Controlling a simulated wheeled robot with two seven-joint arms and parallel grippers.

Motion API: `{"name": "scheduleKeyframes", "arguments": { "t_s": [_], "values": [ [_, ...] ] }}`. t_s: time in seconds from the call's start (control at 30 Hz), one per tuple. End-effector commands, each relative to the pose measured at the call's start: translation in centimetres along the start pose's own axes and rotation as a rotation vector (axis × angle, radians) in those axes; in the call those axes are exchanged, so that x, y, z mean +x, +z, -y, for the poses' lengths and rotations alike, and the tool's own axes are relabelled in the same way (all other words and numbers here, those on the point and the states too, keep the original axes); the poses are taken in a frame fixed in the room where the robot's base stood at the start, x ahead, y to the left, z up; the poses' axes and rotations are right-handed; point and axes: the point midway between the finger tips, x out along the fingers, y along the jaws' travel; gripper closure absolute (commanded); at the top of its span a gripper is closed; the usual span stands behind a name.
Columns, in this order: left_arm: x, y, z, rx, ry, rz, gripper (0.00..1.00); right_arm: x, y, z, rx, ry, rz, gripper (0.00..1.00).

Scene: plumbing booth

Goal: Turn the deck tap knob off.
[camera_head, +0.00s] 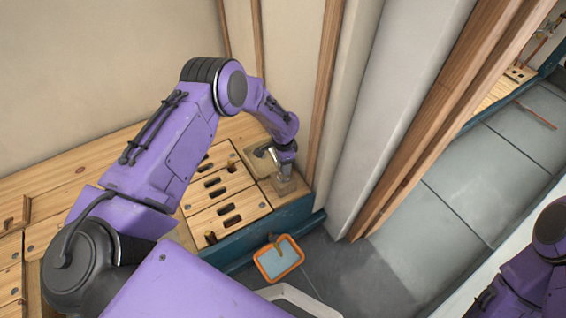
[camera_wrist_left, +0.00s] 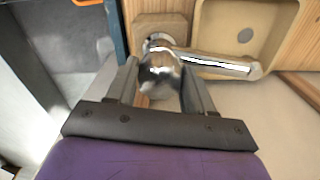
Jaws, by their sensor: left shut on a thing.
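The deck tap shows in the left wrist view as a chrome body with a round knob (camera_wrist_left: 160,78) and a long spout (camera_wrist_left: 215,64) pointing right over a beige basin (camera_wrist_left: 236,18). My left gripper (camera_wrist_left: 160,70) is shut on the knob, one finger on each side of it. In the head view my left gripper (camera_head: 284,165) points down at the tap by the wooden deck's far right corner. There the gripper hides most of the tap. A purple arm part shows at the lower right, but no right gripper can be made out.
The wooden deck (camera_head: 228,205) has several dark slots. A blue-green beam (camera_head: 250,236) runs along its front edge. An orange-rimmed tray (camera_head: 279,259) lies on the grey floor below. Walls and wooden posts (camera_head: 325,95) stand close beside the tap. Tiled floor at right is mostly clear.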

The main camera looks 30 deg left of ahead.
Motion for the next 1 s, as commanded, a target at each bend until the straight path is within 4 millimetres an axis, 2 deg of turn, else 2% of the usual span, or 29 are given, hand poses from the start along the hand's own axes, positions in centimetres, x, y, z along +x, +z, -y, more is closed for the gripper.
{"name": "scheduleKeyframes", "arguments": {
  "t_s": [0.43, 0.47, 0.5, 0.53, 0.83, 0.93, 1.0],
  "values": [
    [0.0, 0.2, 0.1, 0.01, -0.001, 0.005, 0.78, 0.0, 0.0, 0.0, 0.0, 0.0, 0.0, 0.57],
    [0.0, 0.2, 0.1, 0.01, -0.001, 0.005, 0.45, 0.0, 0.0, 0.0, 0.0, 0.0, 0.0, 0.57],
    [0.1, 0.2, 0.1, 0.01, -0.001, 0.004, 0.32, 0.0, 0.0, 0.0, 0.0, 0.0, 0.0, 0.57],
    [0.0, 0.2, 0.1, 0.01, -0.001, 0.004, 0.24, 0.0, 0.0, 0.0, 0.0, 0.0, 0.0, 0.57],
    [-0.2, 0.0, 0.0, 0.011, -0.001, 0.002, 0.24, -0.1, 0.0, 0.0, 0.0, 0.0, 0.0, 0.57],
    [-1.7, -0.1, 0.1, 0.011, -0.002, 0.0, 0.24, -0.6, -0.2, -0.1, 0.0, 0.0, 0.0, 0.57],
    [-3.4, -0.1, 0.1, 0.01, -0.002, -0.001, 0.24, -1.1, -0.4, -0.1, 0.0, 0.0, 0.0, 0.57]
  ]
}}
